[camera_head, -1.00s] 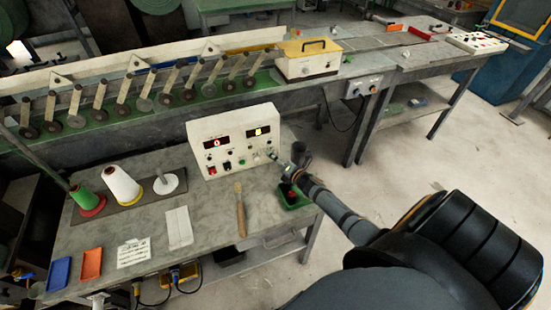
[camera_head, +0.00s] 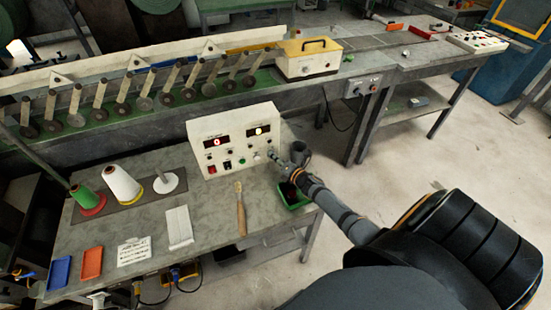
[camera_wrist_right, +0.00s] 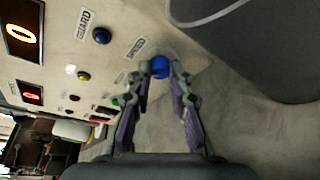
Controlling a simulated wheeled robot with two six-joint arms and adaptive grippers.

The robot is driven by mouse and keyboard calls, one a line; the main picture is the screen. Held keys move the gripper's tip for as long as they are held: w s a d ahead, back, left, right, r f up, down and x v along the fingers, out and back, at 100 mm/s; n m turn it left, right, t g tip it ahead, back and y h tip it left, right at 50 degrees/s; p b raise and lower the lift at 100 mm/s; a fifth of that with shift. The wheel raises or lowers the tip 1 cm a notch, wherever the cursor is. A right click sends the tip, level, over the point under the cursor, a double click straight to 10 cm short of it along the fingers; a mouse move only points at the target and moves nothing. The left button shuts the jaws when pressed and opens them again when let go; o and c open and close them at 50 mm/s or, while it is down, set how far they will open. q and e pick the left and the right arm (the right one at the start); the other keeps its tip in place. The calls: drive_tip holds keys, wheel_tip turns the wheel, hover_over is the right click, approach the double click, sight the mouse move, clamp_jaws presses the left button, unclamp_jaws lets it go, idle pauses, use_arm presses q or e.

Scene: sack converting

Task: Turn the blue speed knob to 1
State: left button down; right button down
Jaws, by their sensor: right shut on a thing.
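The blue speed knob (camera_wrist_right: 160,67) sits on the front of the white control box, beside a label that reads SPEED in the right wrist view. My right gripper (camera_wrist_right: 160,75) is shut on the knob, with one fingertip on each side of it. In the head view the right gripper (camera_head: 273,154) is at the lower right of the control box (camera_head: 237,122) and hides the knob. The box has two lit displays; the one in the wrist view (camera_wrist_right: 22,32) shows 0. The knob's pointer cannot be made out. My left gripper is not in view.
A green tray (camera_head: 292,199) stands just below my right arm at the table's right end. A wooden-handled brush (camera_head: 240,210) lies in front of the box. Thread cones, including a white one (camera_head: 122,185), stand at left. A machine bench (camera_head: 330,80) runs behind.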

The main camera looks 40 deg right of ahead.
drive_tip(key=shift+a+r+n+g+h, duration=0.1)
drive_tip(key=shift+n+g+h, duration=0.3)
drive_tip(key=shift+n, duration=0.7)
drive_tip(key=n, duration=0.1)
drive_tip(key=n+h+p, duration=0.1)
drive_tip(key=shift+w+a+r+n+g+p, duration=0.1)
drive_tip(key=shift+a+n+g+p, duration=0.05)
drive_tip(key=shift+n+g+p, duration=0.15)
drive_tip(key=n+h, duration=0.2)
drive_tip(key=n, duration=0.1)
drive_tip(key=shift+a+p, duration=0.15)
drive_tip(key=shift+p, duration=0.2)
drive_tip(key=shift+a+n+g+h, duration=0.1)
drive_tip(key=shift+n+g+h, duration=0.2)
drive_tip(key=shift+n+h, duration=0.65)
drive_tip(key=shift+f+n+h+b, duration=0.2)
drive_tip(key=shift+n+h+b, duration=0.3)
drive_tip(key=shift+n, duration=0.85)
drive_tip(key=c, duration=1.2)
unclamp_jaws()
drive_tip(key=shift+w, duration=0.1)
